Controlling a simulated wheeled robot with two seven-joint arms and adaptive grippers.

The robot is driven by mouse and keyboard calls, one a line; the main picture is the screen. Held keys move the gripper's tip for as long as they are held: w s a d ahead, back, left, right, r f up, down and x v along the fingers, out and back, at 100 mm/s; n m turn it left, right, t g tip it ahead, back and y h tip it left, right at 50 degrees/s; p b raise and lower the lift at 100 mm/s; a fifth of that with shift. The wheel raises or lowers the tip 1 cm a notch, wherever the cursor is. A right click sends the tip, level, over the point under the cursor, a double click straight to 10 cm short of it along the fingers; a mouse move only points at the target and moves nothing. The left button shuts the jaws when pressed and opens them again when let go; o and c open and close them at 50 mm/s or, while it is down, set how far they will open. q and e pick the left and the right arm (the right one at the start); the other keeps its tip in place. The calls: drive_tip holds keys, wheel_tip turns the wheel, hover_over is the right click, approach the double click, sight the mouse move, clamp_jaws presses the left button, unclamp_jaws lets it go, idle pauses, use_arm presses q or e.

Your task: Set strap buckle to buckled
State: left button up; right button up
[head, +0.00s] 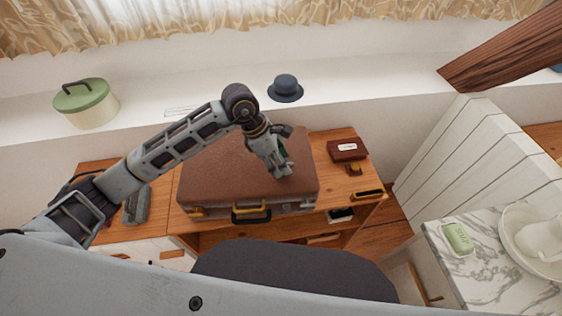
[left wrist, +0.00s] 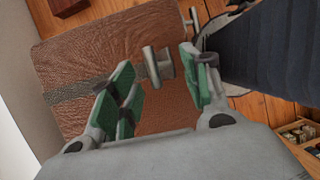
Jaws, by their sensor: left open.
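A brown leather suitcase (head: 215,165) lies shut on a wooden cabinet top, and its lid fills much of the left wrist view (left wrist: 75,65). A dark grey strap (left wrist: 82,92) runs across the lid there. A grey metal piece that looks like the strap buckle (left wrist: 152,68) sits in line with the strap. My left gripper (head: 284,172) is over the right part of the lid. Its green-padded fingers (left wrist: 160,90) are open, with the buckle showing between them. One finger covers part of the strap. Whether the buckle is fastened, I cannot tell. My right gripper is not in view.
A small dark red box (head: 347,150) lies right of the suitcase. The suitcase handle (head: 251,213) is at its front. A dark blue hat (head: 285,88) and a green-lidded pot (head: 86,102) stand on the ledge behind. A marble top (head: 480,265) is at right.

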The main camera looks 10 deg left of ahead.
use_arm(q)
drive_tip(key=shift+d+f, duration=0.25)
drive_tip(key=shift+f, duration=0.35)
clamp_jaws()
